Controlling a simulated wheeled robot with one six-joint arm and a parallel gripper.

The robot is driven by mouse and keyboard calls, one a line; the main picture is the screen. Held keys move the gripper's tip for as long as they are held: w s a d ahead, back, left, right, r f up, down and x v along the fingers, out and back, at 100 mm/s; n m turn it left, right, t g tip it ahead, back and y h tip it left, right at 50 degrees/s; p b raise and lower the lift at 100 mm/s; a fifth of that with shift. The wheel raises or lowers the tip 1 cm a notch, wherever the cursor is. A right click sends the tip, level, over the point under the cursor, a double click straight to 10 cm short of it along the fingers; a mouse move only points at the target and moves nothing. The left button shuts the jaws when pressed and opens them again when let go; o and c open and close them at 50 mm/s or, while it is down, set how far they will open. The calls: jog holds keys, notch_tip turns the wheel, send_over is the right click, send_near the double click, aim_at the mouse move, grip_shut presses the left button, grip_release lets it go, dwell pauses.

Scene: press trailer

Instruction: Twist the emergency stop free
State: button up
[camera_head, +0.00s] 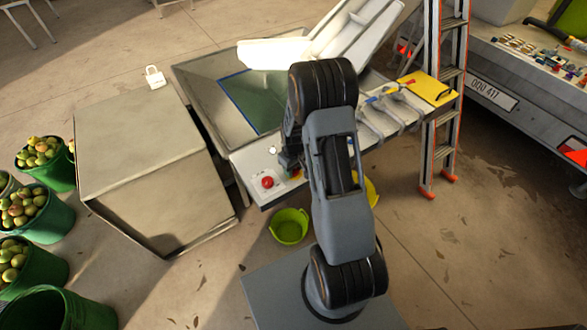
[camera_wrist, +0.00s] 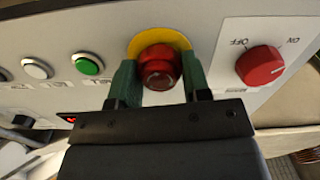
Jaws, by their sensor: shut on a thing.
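The emergency stop (camera_wrist: 160,68) is a red mushroom button on a yellow round collar, set in a pale panel (camera_wrist: 215,20). In the wrist view it sits between the two green fingers of my gripper (camera_wrist: 159,78). The fingers are shut on the sides of the red head. In the head view my wrist hides most of the button, and only a bit of red and yellow shows beside it. A red OFF/ON rotary knob (camera_wrist: 261,66) is apart from the gripper, to the right in the wrist view.
A green button (camera_wrist: 88,65) and white buttons (camera_wrist: 37,68) lie left on the panel. A big metal box (camera_head: 150,165) stands left of the press table. A green bucket (camera_head: 289,226) is on the floor below. An orange ladder (camera_head: 443,110) stands to the right.

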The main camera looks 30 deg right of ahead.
jog(key=m+b, duration=0.1)
jog(key=m, duration=0.2)
jog(key=shift+m+b, duration=0.9)
jog(key=shift+m, duration=1)
jog(key=o, duration=0.9)
notch_tip(320, 180, up, 14)
jog(key=shift+f, duration=0.1)
